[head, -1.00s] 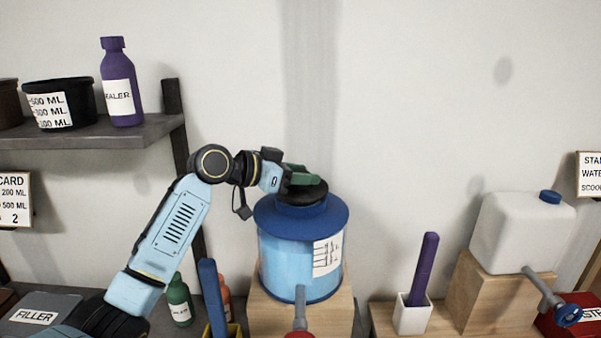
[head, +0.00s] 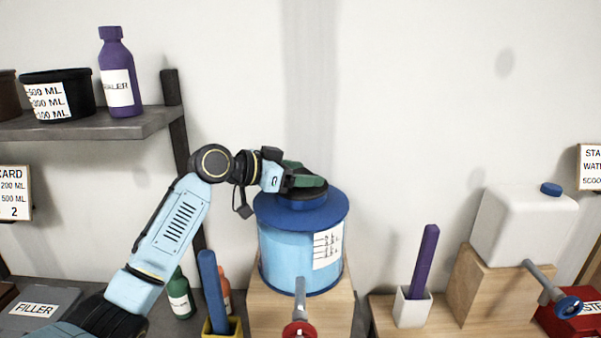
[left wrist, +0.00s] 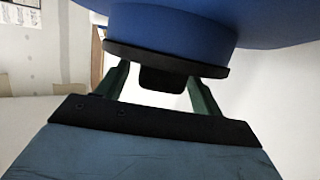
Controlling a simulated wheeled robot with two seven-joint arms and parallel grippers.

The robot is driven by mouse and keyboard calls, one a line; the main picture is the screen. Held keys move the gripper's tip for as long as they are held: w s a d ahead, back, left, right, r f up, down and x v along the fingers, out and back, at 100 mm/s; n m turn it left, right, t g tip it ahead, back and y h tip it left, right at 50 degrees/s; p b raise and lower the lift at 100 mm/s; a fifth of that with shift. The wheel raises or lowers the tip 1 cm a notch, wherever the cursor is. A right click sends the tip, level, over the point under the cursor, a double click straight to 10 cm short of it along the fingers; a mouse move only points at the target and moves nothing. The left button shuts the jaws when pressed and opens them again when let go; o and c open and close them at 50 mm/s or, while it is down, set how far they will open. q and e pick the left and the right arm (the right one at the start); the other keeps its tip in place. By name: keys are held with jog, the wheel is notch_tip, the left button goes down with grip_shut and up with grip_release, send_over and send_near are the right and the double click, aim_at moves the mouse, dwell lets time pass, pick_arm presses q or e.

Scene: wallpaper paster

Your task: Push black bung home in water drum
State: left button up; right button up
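The light-blue water drum (head: 283,258) with a dark-blue lid (head: 268,212) stands upright on a wooden block. The black bung (head: 318,192) sits on the raised neck at the lid's centre, partly hidden by my gripper. In the left wrist view, its wide black flange (left wrist: 165,59) lies against the blue neck (left wrist: 175,28), with no clear gap between them. Its black knob (left wrist: 163,80) points away from the neck. My left gripper (head: 306,174) is at the bung, its green fingers apart on either side of the knob, with gaps beside it. My right gripper is out of view.
A grey tap with a red handle (head: 300,329) sticks out in front of the drum. A white jerrycan (head: 520,228) and a white cup (head: 412,308) holding a purple stick stand to the right. A shelf (head: 90,130) with a purple bottle is at upper left.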

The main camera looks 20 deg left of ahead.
pick_arm(q)
jog(key=b+v, duration=0.2)
jog(key=v, duration=1.1)
jog(key=shift+r, duration=0.15)
jog(key=shift+s+a, duration=0.1)
jog(key=shift+a, duration=0.05)
